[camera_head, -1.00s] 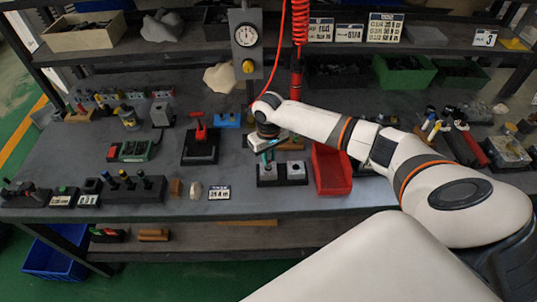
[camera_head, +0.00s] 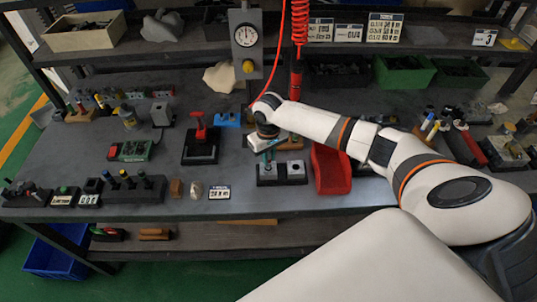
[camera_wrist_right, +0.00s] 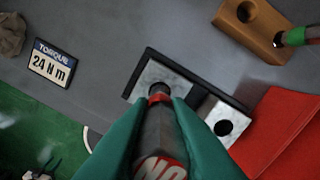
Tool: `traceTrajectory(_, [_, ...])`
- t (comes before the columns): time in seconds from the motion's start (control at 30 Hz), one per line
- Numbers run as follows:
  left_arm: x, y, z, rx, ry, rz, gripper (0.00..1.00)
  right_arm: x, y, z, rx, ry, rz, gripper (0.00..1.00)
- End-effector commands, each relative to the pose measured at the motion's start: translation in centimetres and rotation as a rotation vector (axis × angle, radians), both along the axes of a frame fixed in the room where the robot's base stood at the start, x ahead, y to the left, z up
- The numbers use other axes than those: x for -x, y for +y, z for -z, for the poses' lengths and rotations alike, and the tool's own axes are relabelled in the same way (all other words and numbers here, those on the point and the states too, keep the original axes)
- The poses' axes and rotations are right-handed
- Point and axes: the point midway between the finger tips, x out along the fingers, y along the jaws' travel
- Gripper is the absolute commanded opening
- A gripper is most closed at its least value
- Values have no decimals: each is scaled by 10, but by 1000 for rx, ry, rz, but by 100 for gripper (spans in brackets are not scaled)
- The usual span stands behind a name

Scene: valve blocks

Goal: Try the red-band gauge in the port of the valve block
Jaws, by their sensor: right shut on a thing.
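My right gripper (camera_head: 269,158) is over the left part of the valve block fixture in the head view. The gauge's red-banded far end lies over the left silver valve block (camera_wrist_right: 160,72), which sits in a black base. The gauge covers that block's port, so I cannot tell whether its tip is inside. A second silver block (camera_wrist_right: 222,121) beside it shows an open dark hole. My left gripper is out of view.
A wooden holder (camera_wrist_right: 252,27) with an open hole and a green-banded gauge (camera_wrist_right: 298,36) stand near the fixture. A red bin (camera_head: 331,170) is close on the right. A torque sign (camera_head: 219,192) stands left, with bare table between.

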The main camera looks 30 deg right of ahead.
Motion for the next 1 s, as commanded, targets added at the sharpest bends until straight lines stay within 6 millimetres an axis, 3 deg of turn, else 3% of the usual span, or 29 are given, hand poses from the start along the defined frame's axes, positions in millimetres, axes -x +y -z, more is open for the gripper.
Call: traceTrajectory(1.0, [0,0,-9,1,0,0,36,0,1,-1,-1,0,0,0])
